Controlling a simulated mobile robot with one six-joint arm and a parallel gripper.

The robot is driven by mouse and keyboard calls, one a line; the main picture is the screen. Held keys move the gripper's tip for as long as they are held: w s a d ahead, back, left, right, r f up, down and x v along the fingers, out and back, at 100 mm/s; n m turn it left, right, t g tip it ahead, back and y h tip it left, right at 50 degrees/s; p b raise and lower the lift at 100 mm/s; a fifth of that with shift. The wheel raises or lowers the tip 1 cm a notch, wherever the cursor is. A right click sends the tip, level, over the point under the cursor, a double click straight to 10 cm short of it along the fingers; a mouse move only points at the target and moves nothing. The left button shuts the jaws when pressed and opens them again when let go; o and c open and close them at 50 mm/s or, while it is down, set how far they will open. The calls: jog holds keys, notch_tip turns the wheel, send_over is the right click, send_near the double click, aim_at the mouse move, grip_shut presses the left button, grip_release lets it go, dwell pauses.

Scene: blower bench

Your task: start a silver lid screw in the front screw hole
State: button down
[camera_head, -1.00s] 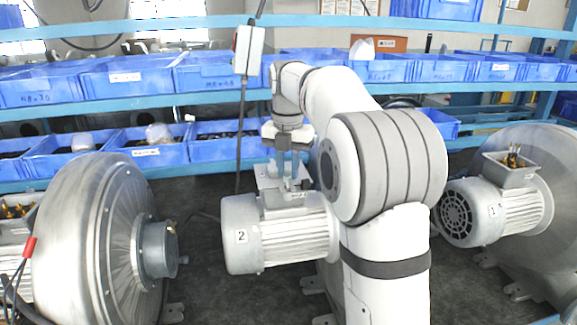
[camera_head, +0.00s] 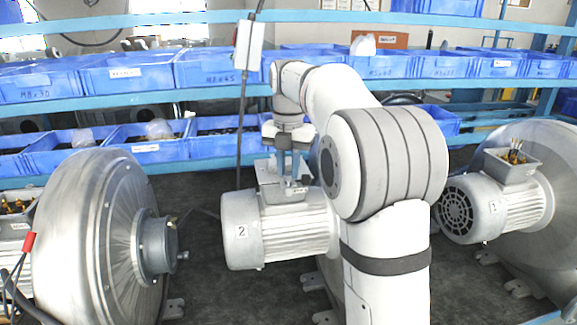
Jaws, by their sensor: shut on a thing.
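Motor 2 (camera_head: 282,236) is a silver-grey ribbed motor in the middle, with its terminal box (camera_head: 268,172) on top. My gripper (camera_head: 291,178) points straight down over the box, its fingers close to the top. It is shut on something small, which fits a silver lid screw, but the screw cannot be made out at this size. The front screw hole is hidden or too small to see. I cannot tell whether the screw touches the box.
A large silver blower (camera_head: 100,235) stands at left. Motor 1 (camera_head: 495,205) stands at right with its terminal box open and wires showing. Blue bins (camera_head: 125,72) line the shelves behind. A grey pendant box (camera_head: 249,45) hangs on a cable behind my gripper. Dark floor shows in front.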

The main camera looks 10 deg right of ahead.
jog(key=shift+f, duration=0.35)
jog(key=shift+r, duration=0.1)
dwell(0.6)
jog(key=m, duration=0.2)
jog(key=shift+m+p, duration=0.4)
jog(key=m+p, duration=0.1)
jog(key=m, duration=0.2)
jog(key=shift+m, duration=0.4)
jog(key=m+p, duration=0.1)
jog(key=m, duration=0.5)
jog(key=m+p, duration=0.1)
jog(key=m, duration=0.5)
jog(key=shift+s+m+p, duration=0.1)
jog(key=shift+m+p, duration=0.2)
jog(key=m, duration=0.6)
